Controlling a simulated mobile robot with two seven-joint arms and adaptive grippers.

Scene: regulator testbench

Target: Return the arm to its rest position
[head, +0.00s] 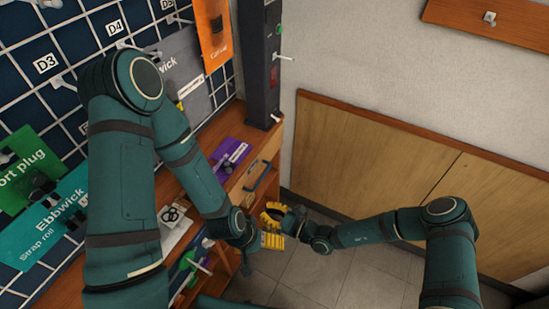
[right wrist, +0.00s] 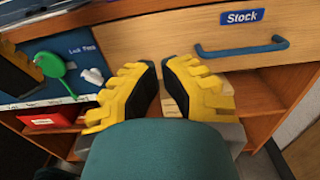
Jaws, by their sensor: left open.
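My left arm (head: 125,190) comes in from the left and reaches down past the front of the wooden bench. My left gripper (head: 272,241), with yellow fingers, is open beside the bench front. My right arm (head: 400,224) comes in from the right, bent at the elbow. My right gripper (head: 271,215) is just above the left one in the head view, close to it; whether they touch cannot be told. In the right wrist view, the right gripper's yellow and black fingers (right wrist: 160,72) have tips close together, with a narrow gap and nothing clearly held.
A drawer (right wrist: 150,50) labelled Stock, with a blue handle (right wrist: 242,48), faces the right gripper. Below it is an open shelf with a red box (right wrist: 52,120). A pegboard (head: 45,90) stands behind the left arm. The tiled floor (head: 340,275) under the right arm is clear.

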